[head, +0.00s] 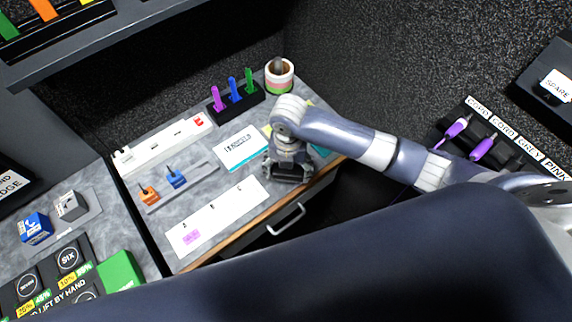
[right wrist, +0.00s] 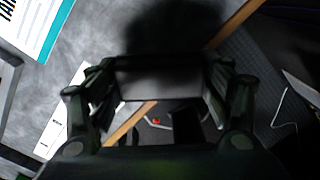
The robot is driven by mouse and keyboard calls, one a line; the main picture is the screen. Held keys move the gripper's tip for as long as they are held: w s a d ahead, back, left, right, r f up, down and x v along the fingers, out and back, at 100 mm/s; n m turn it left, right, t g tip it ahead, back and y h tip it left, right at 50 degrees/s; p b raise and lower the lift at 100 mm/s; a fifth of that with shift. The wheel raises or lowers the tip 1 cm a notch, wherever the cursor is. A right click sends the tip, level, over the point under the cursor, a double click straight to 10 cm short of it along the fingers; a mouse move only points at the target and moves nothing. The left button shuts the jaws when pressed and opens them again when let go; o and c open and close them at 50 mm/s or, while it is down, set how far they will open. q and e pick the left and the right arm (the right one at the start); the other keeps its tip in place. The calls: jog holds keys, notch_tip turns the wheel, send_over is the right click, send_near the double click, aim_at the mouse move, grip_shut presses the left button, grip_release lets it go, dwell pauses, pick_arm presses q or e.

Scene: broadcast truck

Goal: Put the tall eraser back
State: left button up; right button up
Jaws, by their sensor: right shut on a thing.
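My right gripper (head: 288,175) is low over the front right part of the grey desk, close to its wooden front edge. In the right wrist view its fingers are shut on a dark, box-shaped block (right wrist: 160,80), which I take to be the tall eraser; its markings are too dark to read. In the head view the block is mostly hidden by the gripper. I cannot tell whether it touches the desk. My left gripper is not in view.
On the desk (head: 222,180) are a white strip (head: 212,215) with printed marks, a white-and-teal card (head: 241,147), a tray with orange and blue items (head: 176,178), a black holder with coloured pens (head: 236,98) and a round cup (head: 279,78). A drawer handle (head: 286,219) is below the front edge.

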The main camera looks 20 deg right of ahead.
jog(key=shift+w, duration=1)
jog(key=shift+w+f+p, duration=0.15)
jog(key=shift+f+p, duration=0.15)
notch_tip(320, 180, down, 2)
jog(key=shift+d+f+p, duration=0.1)
jog(key=shift+f+p, duration=0.15)
jog(key=shift+p, duration=0.1)
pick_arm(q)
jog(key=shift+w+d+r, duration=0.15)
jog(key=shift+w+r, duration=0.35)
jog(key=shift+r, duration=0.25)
pick_arm(e)
jog(key=shift+f, duration=0.35)
jog(key=o, duration=0.9)
jog(key=shift+f, duration=0.1)
jog(key=shift+o, duration=0.2)
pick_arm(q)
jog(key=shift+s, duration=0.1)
